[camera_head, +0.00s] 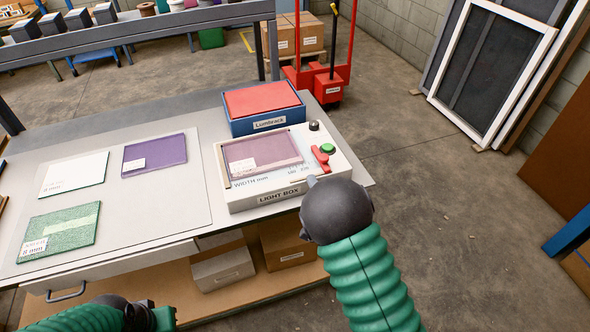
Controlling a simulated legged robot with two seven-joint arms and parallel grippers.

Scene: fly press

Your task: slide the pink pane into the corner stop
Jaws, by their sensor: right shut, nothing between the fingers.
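The pink pane (263,154), a see-through sheet with a small printed label, lies flat on the light box (290,191). A pale raised edging (224,168) runs along the box's left side, close to the pane; whether they touch is too small to tell. My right gripper (311,182) is shut and empty at the box's front right corner, right of and nearer than the pane. Its dark wrist hides most of its fingers. My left gripper (150,314) is low at the bottom edge, away from the pane; its fingers do not show clearly.
A red lever (321,158), green button (328,148) and dark knob (314,126) sit on the box's right side. A blue bin (264,122) stands behind. White (75,174), purple (154,154) and green (59,233) panes lie on the mat at left.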

